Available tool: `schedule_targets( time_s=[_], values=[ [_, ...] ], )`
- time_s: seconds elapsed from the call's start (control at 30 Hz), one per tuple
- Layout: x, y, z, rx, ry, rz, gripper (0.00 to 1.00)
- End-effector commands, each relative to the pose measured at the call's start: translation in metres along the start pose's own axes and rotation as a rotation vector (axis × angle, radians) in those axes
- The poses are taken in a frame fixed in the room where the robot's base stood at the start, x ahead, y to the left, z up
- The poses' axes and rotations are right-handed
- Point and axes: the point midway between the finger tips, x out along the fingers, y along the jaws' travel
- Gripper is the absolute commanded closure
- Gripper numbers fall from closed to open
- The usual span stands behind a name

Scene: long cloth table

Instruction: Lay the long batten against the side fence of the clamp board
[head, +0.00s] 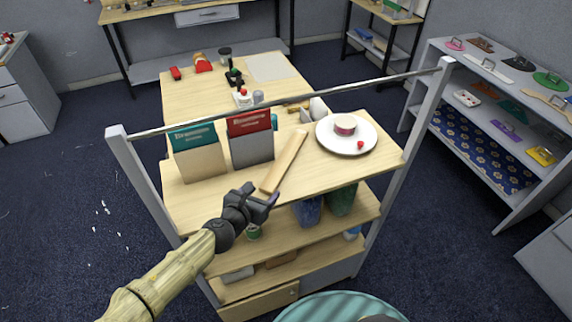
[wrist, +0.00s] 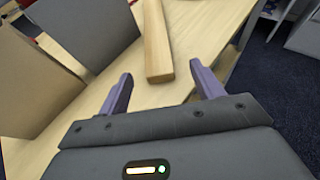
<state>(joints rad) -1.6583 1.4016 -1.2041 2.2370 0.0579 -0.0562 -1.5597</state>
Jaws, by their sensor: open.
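The long batten (head: 284,161), a plain light-wood bar, lies flat on the top shelf of the wooden rack, running from near the front edge back and to the right. In the wrist view the batten (wrist: 157,38) lies ahead of my gripper (wrist: 161,72), its near end close to the gap between the two purple fingers. The fingers are apart with nothing between them. In the head view my gripper (head: 272,199) is at the shelf's front edge, just short of the batten's near end. I cannot make out the clamp board or its side fence with certainty.
Two upright folders, one teal-topped (head: 198,150) and one red-topped (head: 250,138), stand left of the batten. A white plate (head: 346,135) with a round tin (head: 345,125) sits to its right. A metal rail (head: 290,103) spans above the shelf. A table (head: 190,98) stands behind.

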Motion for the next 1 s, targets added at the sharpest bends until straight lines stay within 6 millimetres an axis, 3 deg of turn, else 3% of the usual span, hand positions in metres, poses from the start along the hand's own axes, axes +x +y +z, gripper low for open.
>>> schedule_targets(
  time_s=[0.03,0.2,0.67,1.0],
  values=[
    [0.012,-0.001,-0.004,0.004,0.000,-0.002,0.34],
    [0.031,0.000,-0.002,0.002,-0.001,-0.001,0.34],
    [0.038,0.001,-0.001,0.003,0.000,-0.001,0.34],
    [0.080,0.005,-0.003,0.004,0.001,-0.001,0.34]
  ],
)
